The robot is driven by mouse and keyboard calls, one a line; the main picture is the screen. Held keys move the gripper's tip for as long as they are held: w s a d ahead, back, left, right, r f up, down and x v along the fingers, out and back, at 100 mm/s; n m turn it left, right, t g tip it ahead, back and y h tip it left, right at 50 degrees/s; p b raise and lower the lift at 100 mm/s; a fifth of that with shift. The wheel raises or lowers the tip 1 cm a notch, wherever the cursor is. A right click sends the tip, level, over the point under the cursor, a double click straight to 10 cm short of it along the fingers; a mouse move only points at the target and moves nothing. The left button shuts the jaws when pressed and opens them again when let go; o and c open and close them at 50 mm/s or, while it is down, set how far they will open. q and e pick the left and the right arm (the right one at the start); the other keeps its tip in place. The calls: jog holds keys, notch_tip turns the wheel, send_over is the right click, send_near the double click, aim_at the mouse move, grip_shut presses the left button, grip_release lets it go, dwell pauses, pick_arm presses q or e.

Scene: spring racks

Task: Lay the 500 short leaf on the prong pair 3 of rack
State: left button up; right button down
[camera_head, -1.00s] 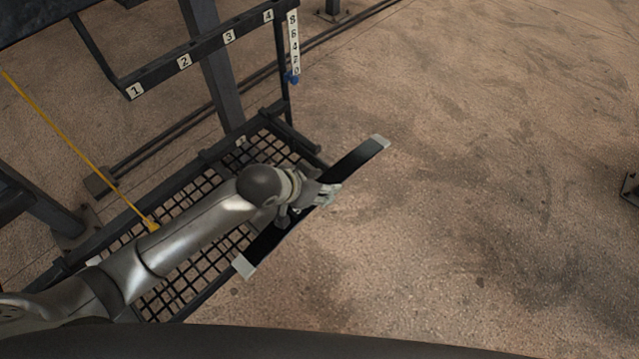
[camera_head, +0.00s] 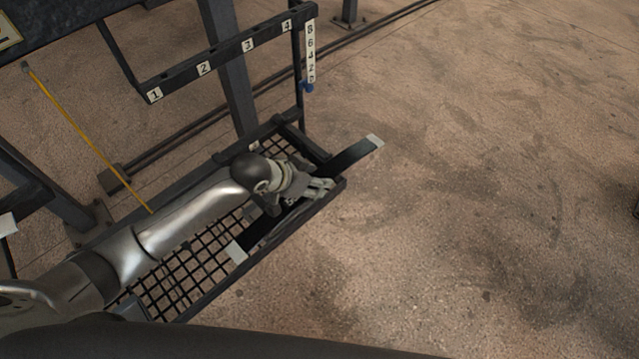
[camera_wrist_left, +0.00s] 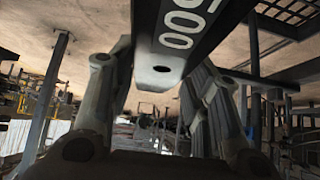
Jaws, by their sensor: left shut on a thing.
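The 500 short leaf is a dark flat strip with pale ends (camera_head: 352,154), lying diagonally in the head view. My left gripper (camera_head: 318,190) is shut on it near its middle, which the fingers hide. In the left wrist view the leaf (camera_wrist_left: 172,58) shows the white digits 500 and a small hole between the fingers (camera_wrist_left: 160,100). The rack (camera_head: 222,54) has a dark bar with white labels 1 to 4. The label 3 (camera_head: 248,46) is up and left of the leaf. The prongs cannot be made out. My right gripper is out of view.
A black mesh shelf (camera_head: 185,268) with a raised rim lies behind and below my left arm in the picture. A numbered white scale (camera_head: 311,52) hangs at the bar's right end. A yellow rod (camera_head: 85,138) slants at left. Bare floor is open at right.

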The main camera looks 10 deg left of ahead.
pick_arm(q)
jog(key=w+a+f+b, duration=0.2)
jog(key=w+a+b, duration=0.1)
jog(key=w+a, duration=0.3)
jog(key=shift+a+f, duration=0.35)
jog(key=shift+a, duration=0.15)
dwell(0.6)
jog(key=o, duration=1.5)
jog(key=shift+s, duration=0.2)
jog(key=shift+c, duration=0.2)
notch_tip(320, 180, up, 10)
